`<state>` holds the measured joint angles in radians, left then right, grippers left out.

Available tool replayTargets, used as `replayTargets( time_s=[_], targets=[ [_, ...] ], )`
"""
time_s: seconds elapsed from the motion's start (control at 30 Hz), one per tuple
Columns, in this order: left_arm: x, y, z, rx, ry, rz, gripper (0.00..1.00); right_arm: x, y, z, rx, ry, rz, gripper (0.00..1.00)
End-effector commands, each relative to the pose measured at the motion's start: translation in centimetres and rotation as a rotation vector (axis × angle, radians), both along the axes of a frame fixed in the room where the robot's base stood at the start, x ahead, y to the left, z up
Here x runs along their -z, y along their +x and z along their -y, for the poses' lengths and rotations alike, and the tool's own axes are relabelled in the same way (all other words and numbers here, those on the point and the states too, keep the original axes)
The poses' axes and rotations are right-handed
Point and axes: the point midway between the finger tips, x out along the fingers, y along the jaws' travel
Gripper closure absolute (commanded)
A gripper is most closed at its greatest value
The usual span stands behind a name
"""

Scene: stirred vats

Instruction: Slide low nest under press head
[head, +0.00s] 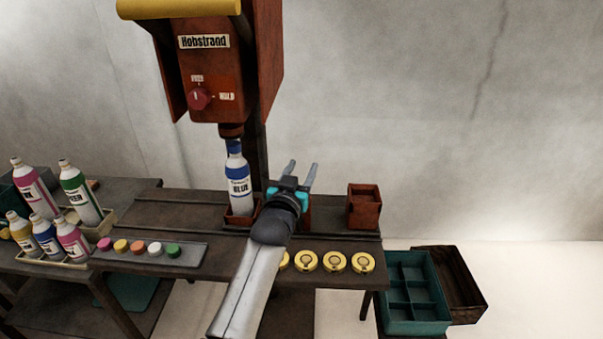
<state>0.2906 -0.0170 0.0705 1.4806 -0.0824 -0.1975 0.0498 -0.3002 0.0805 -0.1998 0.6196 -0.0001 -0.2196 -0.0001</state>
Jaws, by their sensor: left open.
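The red press labelled Hobstrand (205,85) stands at the back of the bench, with its dark press head (231,130) pointing down. A blue-labelled bottle (239,185) stands upright directly below the head, in a shallow red nest (240,220). A taller red box-like nest (364,208) stands at the right on the bench rails. Another red piece (306,213) is mostly hidden behind my left gripper, so I cannot tell its height. My left gripper (302,168) is open, its fingers pointing away over the rails between the bottle and the right nest. Nothing shows between the fingers.
Several yellow round caps (334,262) lie along the bench front, some hidden by my arm. A grey tray (190,258) holds several coloured caps. Several bottles (80,192) stand at the left. A teal divided crate (412,325) is at the lower right. The rails (335,224) before the right nest look clear.

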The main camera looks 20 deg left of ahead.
Motion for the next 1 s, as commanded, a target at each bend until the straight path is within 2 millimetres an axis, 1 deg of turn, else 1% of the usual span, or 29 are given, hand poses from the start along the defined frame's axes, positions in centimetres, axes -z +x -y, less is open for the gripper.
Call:
replayTargets(
  time_s=[0.03,0.1,0.33,0.5,0.9,1.0],
  targets=[
    [-1.1,0.1,-0.1,0.0,0.0,0.0,0.48,-1.0,0.0,0.0,0.001,-0.001,0.001,0.5],
    [-1.8,0.2,-0.1,0.0,0.0,0.0,0.48,-1.7,0.1,0.1,0.001,-0.001,0.001,0.5],
    [-3.4,0.6,-0.3,0.001,0.0,0.0,0.48,-3.0,0.1,0.1,0.002,-0.001,0.001,0.5],
    [-3.7,0.7,-0.3,0.001,0.0,0.0,0.48,-3.3,0.1,0.1,0.002,-0.001,0.001,0.5],
    [-3.7,0.6,-0.3,0.001,0.0,0.0,0.48,-3.2,0.1,0.0,0.001,-0.001,0.001,0.5],
    [-3.3,0.4,-0.3,0.001,0.002,-0.014,0.48,-3.2,0.1,0.0,0.0,-0.001,0.001,0.5]
  ],
)
